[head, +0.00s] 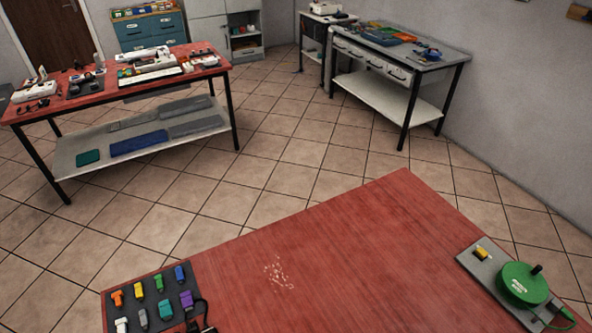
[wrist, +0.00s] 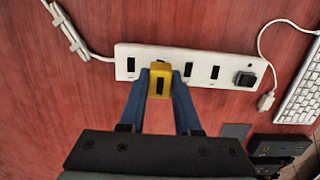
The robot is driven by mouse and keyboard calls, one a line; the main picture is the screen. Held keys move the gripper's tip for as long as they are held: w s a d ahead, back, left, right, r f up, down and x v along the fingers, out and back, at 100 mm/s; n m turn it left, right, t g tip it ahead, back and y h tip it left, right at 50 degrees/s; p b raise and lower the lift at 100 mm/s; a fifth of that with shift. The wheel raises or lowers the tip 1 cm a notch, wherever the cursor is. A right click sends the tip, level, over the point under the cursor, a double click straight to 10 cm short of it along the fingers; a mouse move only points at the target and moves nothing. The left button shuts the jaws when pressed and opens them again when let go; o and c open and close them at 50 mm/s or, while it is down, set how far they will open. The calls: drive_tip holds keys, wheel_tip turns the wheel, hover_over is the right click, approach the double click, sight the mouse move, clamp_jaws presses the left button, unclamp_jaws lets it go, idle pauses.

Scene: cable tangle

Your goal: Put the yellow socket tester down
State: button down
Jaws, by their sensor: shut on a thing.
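In the wrist view, the yellow socket tester (wrist: 159,77) is between the blue fingers of my gripper (wrist: 161,88), which is shut on it. A dark slot shows in its near face. The tester overlaps the white power strip (wrist: 201,59) and hides part of its left half, between the dark sockets that show. I cannot tell whether it touches the strip or is held above it. My gripper is not in the head view.
In the wrist view, a white cable (wrist: 75,37) leaves the strip on the left. A keyboard (wrist: 301,94) and a loose white plug (wrist: 266,101) lie right. Red tabletop (wrist: 50,110) is bare at left. The head view shows a green cable reel (head: 520,284) and connector tray (head: 153,303).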

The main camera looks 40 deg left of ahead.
drive_tip(key=s+a+r+n+t, duration=0.1)
drive_tip(key=s+a+r+n, duration=0.1)
drive_tip(key=s+a+n, duration=0.5)
drive_tip(key=s+a+r+n+y, duration=0.1)
drive_tip(key=s+a+n, duration=0.3)
drive_tip(key=a, duration=0.5)
drive_tip(key=s+a+r+n+t, duration=0.1)
drive_tip(key=s+a+r+n, duration=0.15)
drive_tip(key=a+n, duration=0.5)
drive_tip(key=shift+m, duration=0.25)
drive_tip(key=f, duration=0.7)
drive_tip(key=s+f, duration=0.1)
drive_tip(key=f, duration=0.2)
drive_tip(key=shift+a+f, duration=0.35)
drive_tip(key=shift+b, duration=0.3)
drive_tip(key=shift+f, duration=0.2)
drive_tip(key=c, duration=0.6)
unclamp_jaws()
drive_tip(key=shift+r, duration=0.2)
wheel_tip(320, 180, up, 12)
drive_tip(key=s+p, duration=0.1)
drive_tip(key=shift+s+a, duration=0.15)
drive_tip(key=shift+a, duration=0.05)
